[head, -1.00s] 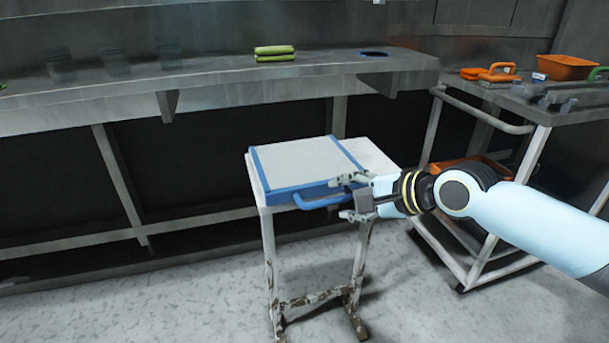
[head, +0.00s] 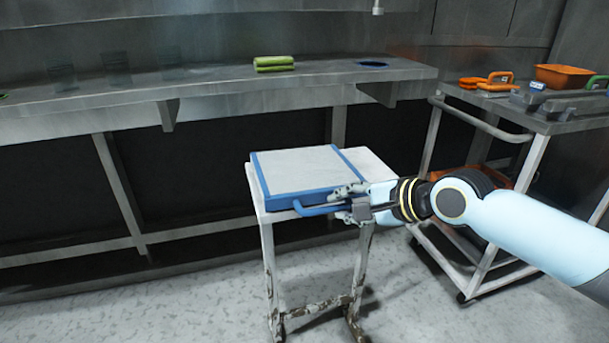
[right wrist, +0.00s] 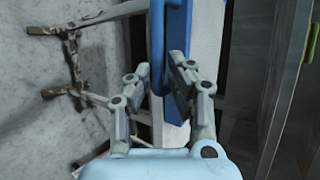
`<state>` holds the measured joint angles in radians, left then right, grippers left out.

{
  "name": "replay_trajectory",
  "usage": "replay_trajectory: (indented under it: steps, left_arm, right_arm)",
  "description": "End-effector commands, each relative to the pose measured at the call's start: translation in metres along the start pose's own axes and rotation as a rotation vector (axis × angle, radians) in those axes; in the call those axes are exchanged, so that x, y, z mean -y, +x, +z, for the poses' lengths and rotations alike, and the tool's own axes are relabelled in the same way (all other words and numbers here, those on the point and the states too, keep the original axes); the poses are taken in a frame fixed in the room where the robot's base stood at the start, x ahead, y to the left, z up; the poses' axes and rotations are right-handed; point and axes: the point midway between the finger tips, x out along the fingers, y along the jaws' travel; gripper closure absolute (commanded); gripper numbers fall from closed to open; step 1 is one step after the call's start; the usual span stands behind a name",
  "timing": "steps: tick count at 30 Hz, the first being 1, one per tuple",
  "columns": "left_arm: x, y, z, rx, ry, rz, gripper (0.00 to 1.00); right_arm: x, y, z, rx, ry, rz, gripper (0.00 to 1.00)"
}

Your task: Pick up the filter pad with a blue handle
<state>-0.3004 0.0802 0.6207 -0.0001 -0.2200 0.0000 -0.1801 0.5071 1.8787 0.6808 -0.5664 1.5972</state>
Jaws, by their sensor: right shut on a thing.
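The filter pad (head: 303,168) is a flat square with a pale top and blue edges. It lies on a small worn white stand (head: 371,166). Its blue handle (head: 316,210) sticks out at the near side. My right gripper (head: 343,203) is at the right end of the handle and is shut on it. In the right wrist view the handle (right wrist: 157,45) runs down between the fingers of my right gripper (right wrist: 160,82), with the pad's blue edge (right wrist: 179,30) beside it. My left gripper is not in view.
A long steel counter (head: 220,88) runs behind, with folded green cloths (head: 273,64) and faint clear glasses. A metal cart (head: 480,112) at the right carries an orange bin (head: 566,77), orange-handled items and a green-handled item. The floor (head: 180,300) at front left is clear.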

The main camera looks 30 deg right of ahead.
Motion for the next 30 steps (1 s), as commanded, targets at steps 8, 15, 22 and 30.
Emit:
replay_trajectory:
  steps: [8, 15, 22, 30]
  left_arm:
    - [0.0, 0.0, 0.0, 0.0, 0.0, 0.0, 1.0]
    - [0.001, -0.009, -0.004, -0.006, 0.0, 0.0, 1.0]
    - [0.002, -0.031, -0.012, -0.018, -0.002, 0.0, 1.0]
    - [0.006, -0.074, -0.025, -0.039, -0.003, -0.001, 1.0]
  right_arm:
    - [-0.007, 0.0, -0.001, -0.002, 0.012, 0.014, 1.0]
    - [0.007, -0.008, 0.002, -0.002, 0.011, 0.013, 1.0]
    - [0.034, -0.035, 0.002, -0.005, 0.001, 0.013, 1.0]
    - [0.05, -0.105, -0.026, -0.001, -0.003, 0.013, 1.0]
